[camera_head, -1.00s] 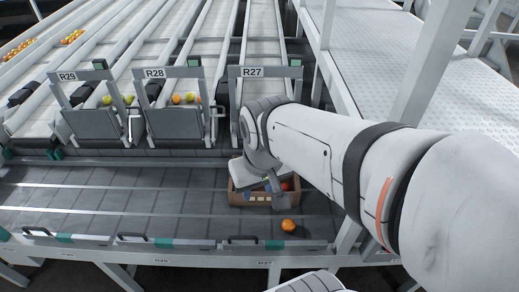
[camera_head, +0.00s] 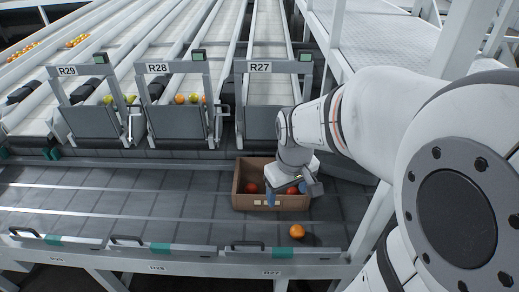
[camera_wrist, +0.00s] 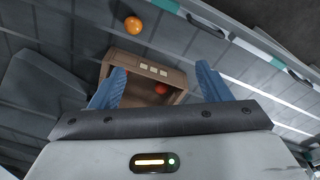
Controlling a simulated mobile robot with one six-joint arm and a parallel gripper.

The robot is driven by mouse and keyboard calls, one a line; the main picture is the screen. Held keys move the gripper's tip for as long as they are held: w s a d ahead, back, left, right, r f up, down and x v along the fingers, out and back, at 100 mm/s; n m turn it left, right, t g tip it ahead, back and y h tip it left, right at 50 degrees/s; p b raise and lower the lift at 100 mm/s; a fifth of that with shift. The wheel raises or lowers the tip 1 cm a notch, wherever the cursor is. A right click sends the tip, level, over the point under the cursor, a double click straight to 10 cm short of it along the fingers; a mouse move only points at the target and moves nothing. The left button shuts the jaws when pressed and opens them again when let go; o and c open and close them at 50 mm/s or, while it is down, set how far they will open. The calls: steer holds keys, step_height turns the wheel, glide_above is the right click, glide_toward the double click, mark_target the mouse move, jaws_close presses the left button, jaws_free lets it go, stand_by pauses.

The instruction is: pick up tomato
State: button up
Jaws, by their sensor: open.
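A loose orange tomato (camera_head: 297,231) lies on the grey conveyor surface, in front of the crate and apart from it. It also shows at the top of the wrist view (camera_wrist: 133,25). A brown crate (camera_head: 237,187) holds a red tomato (camera_head: 251,188) at its left and another red tomato (camera_head: 292,191) near my gripper. One red tomato (camera_wrist: 162,89) shows inside the crate in the wrist view. My gripper (camera_head: 291,193) is above the right part of the crate. In the wrist view its blue fingers (camera_wrist: 162,70) are spread wide with nothing held; my gripper partly hides the crate.
Gates R29 (camera_head: 88,120), R28 (camera_head: 178,120) and R27 (camera_head: 274,122) stand behind, with yellow, green and orange fruit behind two of them. A front rail (camera_head: 180,249) with handles edges the conveyor. A white post (camera_head: 372,220) stands at right. The conveyor left of the crate is clear.

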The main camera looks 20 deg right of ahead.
mark_target(298, 228)
steer(key=w+d+f+n+b, duration=0.1)
steer(key=w+d+f+b, duration=0.1)
steer(key=f, duration=0.5)
steer(key=w+d+f+n+g+b, duration=0.1)
steer(key=d+f+b, duration=0.2)
steer(key=f, duration=0.4)
steer(key=w+d+f+n+b, duration=0.1)
steer(key=w+d+f+b, duration=0.1)
steer(key=f, duration=0.5)
steer(key=shift+w+d+f+b, duration=0.2)
steer(key=shift+w+d+b, duration=0.25)
steer(key=shift+b, duration=0.85)
step_height(298, 228, down, 8)
steer(key=b, duration=0.3)
steer(key=shift+s, duration=0.1)
steer(key=shift+r, duration=0.1)
steer(key=c, duration=0.8)
